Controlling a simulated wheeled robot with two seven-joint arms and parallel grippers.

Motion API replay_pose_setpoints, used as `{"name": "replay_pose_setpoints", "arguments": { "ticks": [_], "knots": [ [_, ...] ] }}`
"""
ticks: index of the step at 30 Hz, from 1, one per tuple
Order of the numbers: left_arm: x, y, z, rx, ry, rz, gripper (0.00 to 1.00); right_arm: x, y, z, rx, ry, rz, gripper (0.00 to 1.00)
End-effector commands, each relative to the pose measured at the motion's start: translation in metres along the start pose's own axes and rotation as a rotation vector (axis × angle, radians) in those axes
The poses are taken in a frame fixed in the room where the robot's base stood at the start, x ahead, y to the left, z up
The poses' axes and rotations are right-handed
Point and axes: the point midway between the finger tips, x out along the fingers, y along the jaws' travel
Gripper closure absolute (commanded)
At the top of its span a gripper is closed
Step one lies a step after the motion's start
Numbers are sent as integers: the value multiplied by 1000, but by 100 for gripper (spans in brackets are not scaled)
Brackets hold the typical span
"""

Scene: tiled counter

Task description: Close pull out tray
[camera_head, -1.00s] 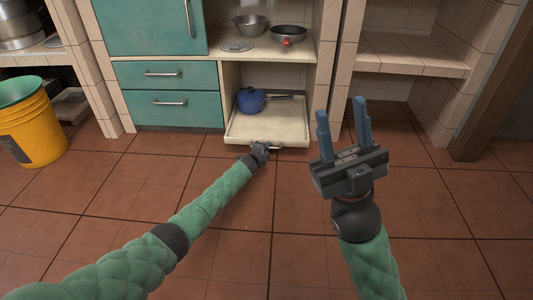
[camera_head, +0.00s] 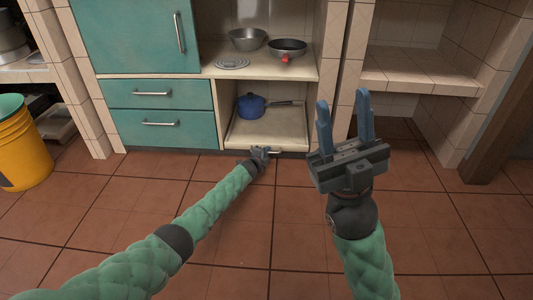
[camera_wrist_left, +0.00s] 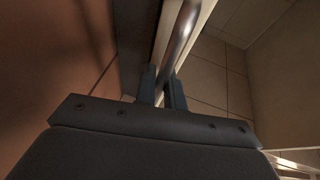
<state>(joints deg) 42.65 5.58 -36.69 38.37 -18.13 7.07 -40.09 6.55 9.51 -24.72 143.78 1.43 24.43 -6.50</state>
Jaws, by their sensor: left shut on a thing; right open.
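The pull-out tray (camera_head: 240,133) is a cream, low-walled tray at floor level in the open cabinet bay. Its front edge lies about level with the cabinet front. My left gripper (camera_head: 262,152) is at the tray's front edge, shut on the tray's handle (camera_head: 275,152). In the left wrist view the metal handle bar (camera_wrist_left: 178,40) passes between the two fingers of the left gripper (camera_wrist_left: 163,85). My right gripper (camera_head: 344,125) is raised in front of the cabinet at the right, open and empty.
A blue pot (camera_head: 252,106) stands on the tray. A steel bowl (camera_head: 248,39) and a dark pan (camera_head: 288,49) sit on the counter above. Teal drawers (camera_head: 160,129) are left of the bay. A yellow bucket (camera_head: 20,155) stands at far left. The tiled floor in front is clear.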

Motion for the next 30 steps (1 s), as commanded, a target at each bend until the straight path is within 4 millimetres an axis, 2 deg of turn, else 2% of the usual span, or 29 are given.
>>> {"name": "replay_pose_setpoints", "arguments": {
  "ticks": [13, 14, 15, 30],
  "knots": [
    [0, 1, 2, 0, -4, 2, 100, -3, 0, 0, 1, -6, 0, 59],
    [0, 1, 2, 0, -4, 2, 85, -2, 0, 0, 1, -6, 0, 59],
    [0, 1, 2, 0, -3, 2, 80, -2, 0, 0, 1, -5, 0, 59],
    [0, -2, 2, 0, -2, -2, 80, -2, 1, 0, -1, -4, -3, 59]
  ]
}}
